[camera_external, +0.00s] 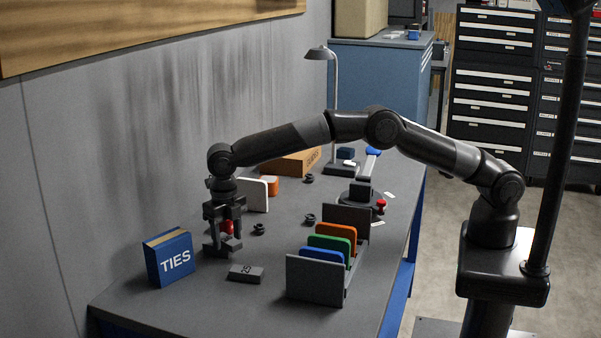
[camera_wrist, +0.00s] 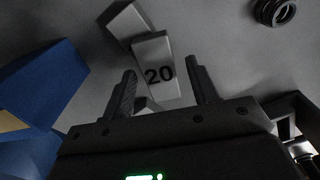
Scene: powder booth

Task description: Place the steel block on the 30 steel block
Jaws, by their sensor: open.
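My gripper (camera_external: 223,232) is open and points down at the near left of the table. A grey steel block marked 20 (camera_wrist: 157,70) shows between its fingertips in the wrist view, and it looks untouched by them. In the outside view that grey block (camera_external: 222,246) is partly hidden by the fingers. A second grey steel block (camera_external: 245,273) lies flat on the table just in front and to the right. Its number is too small to read surely.
A blue TIES box (camera_external: 169,258) stands left of the gripper. A rack (camera_external: 315,281) with coloured plates stands to the right. A lamp (camera_external: 333,110) stands farther back. Bare table lies in front.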

